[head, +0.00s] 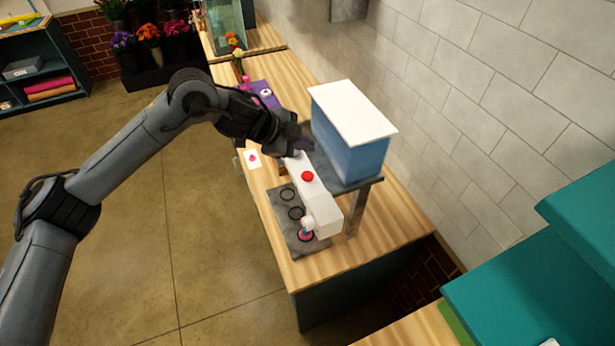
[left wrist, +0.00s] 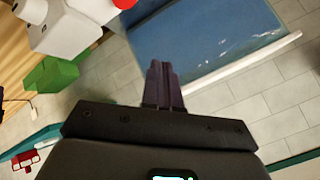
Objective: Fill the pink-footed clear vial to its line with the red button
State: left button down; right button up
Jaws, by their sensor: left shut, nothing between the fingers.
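The white dispenser (head: 322,208) has a round red button (head: 307,176) on top. In the left wrist view the dispenser (left wrist: 62,30) is at the upper left and the red button (left wrist: 124,3) is cut by the top edge. A small vial with a pink foot (head: 306,236) stands under the dispenser's front end, on the nearest ring; its clear body and line are too small to make out. My left gripper (head: 304,146) is beside the dispenser's rear end, close to the button but apart from it. Its fingers (left wrist: 164,84) are shut and empty.
A blue tank (head: 350,145) with a white lid stands on a grey shelf right beside my gripper. A grey plate (head: 279,207) with black rings lies under the dispenser. A card with a pink mark (head: 252,159) is at the bench's left edge. A tiled wall stands behind.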

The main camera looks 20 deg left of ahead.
pick_arm(q)
jog(key=b, duration=0.5)
send_over(304, 177)
notch_tip(304, 177, down, 5)
jog(key=shift+f, duration=1.2)
dwell(0.4)
jog(key=shift+f, duration=0.4)
dwell(0.4)
